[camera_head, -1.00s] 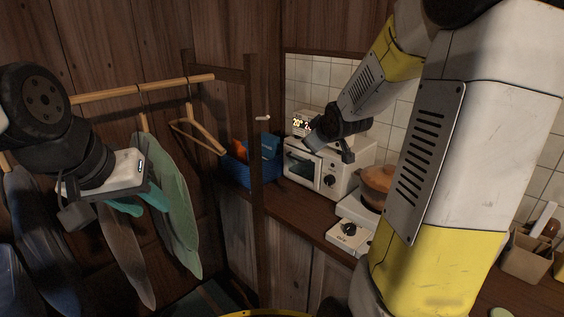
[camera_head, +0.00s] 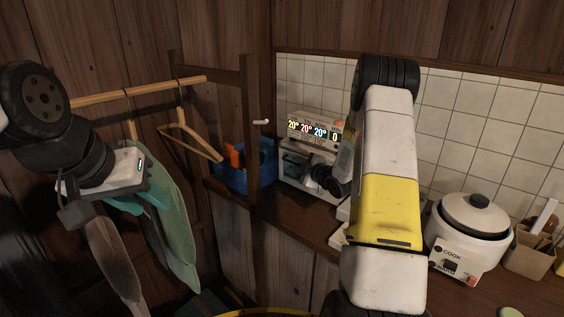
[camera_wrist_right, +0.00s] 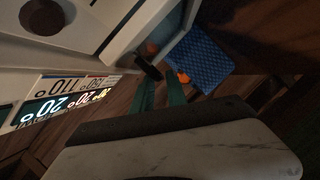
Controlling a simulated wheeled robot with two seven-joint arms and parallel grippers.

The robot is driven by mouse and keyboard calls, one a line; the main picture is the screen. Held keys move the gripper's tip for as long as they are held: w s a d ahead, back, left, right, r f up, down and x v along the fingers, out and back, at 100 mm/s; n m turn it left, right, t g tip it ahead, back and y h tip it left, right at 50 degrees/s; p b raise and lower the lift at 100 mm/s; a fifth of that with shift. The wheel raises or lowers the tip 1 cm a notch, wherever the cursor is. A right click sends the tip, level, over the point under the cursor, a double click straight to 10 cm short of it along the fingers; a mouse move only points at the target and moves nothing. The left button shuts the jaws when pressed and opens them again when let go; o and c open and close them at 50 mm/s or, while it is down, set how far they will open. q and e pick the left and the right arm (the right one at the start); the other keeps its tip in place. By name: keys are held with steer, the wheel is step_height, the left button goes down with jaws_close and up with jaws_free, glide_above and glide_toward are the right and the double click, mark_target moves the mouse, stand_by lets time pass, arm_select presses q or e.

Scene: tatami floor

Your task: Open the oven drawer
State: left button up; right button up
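The white oven (camera_head: 286,179) stands on the counter by the tiled wall, partly hidden by my right arm. Its front, with a dark knob, also shows in the right wrist view (camera_wrist_right: 118,38). A dark handle-like bar (camera_wrist_right: 149,69) lies at the fingertips there. My right gripper (camera_wrist_right: 160,88) has two green fingers, seen apart with no object clearly between them, close to the oven front. Whether they touch the bar I cannot tell. My left gripper (camera_head: 137,202) hangs by a green garment (camera_head: 180,235), far left of the oven; its finger gap is unclear.
A blue basket (camera_head: 236,181) with something orange stands left of the oven. A lit display panel (camera_head: 313,131) is above the oven. A wooden rack post (camera_head: 252,130) stands in front of the basket. A white rice cooker (camera_head: 472,225) stands at the right.

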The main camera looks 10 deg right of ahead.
mark_target(294, 163)
steer(key=shift+x, duration=1.6)
jaws_close()
